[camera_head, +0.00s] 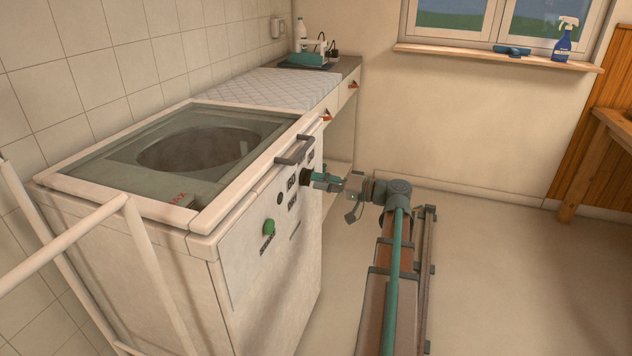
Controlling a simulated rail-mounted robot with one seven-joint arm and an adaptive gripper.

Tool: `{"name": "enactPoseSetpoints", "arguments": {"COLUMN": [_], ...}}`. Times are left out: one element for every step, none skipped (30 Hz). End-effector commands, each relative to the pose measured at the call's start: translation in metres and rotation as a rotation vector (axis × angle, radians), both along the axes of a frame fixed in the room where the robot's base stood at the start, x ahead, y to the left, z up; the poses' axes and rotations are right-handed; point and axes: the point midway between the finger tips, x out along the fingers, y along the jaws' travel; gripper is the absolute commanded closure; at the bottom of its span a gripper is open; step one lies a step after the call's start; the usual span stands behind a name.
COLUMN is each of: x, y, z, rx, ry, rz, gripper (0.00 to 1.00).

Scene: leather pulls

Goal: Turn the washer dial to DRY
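The washer (270,290) is a white top-loading machine on the left, with a dark glass lid over a round drum. Its front panel has small dark labels, too small to read. A dark round knob (304,177), which looks like the dial, sits on the panel toward its far end. My gripper (313,178) reaches in from the right with its fingertips at this knob. Whether the fingers touch it or are closed on it is too small to tell. The knob's pointer direction cannot be made out. A green round button (268,227) sits nearer on the panel.
A dark handle (295,150) sticks out at the lid's front edge, above the knob. A counter with a quilted mat (265,88) and drawers with leather pulls (327,117) adjoins behind. A white rail (70,232) crosses the near left. The floor at right is open.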

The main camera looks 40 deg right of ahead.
Motion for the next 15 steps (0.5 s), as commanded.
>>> {"name": "enactPoseSetpoints", "arguments": {"x": [-0.008,-0.012,-0.018,-0.023,-0.029,-0.036,-0.041,-0.046,-0.052,-0.057,-0.062,-0.067,-0.071,-0.074,-0.078], "y": [-0.005,-0.008,-0.011,-0.014,-0.017,-0.021,-0.025,-0.028,-0.031,-0.034,-0.037,-0.04,-0.042,-0.044,-0.046], "z": [0.0,0.0,0.0,0.0,0.0,0.0,0.0,0.0,0.0,0.0,0.0,0.0,0.0,0.0,0.0], "rx": [0.0,0.0,0.0,0.0,0.0,0.0,0.0,0.0,0.0,0.0,0.0,0.0,0.0,0.0,0.0], "ry": [-0.001,0.0,0.0,0.0,0.0,0.0,0.0,0.0,0.0,0.0,0.0,0.0,-0.001,-0.001,0.0], "rz": [-0.003,-0.004,-0.004,-0.004,-0.004,-0.004,-0.004,-0.004,-0.004,-0.004,-0.004,-0.002,-0.003,-0.003,-0.002], "gripper": [0.61,0.61,0.61,0.61,0.61,0.61,0.61,0.61,0.61,0.61,0.61,0.61,0.61,0.61,0.61]}}
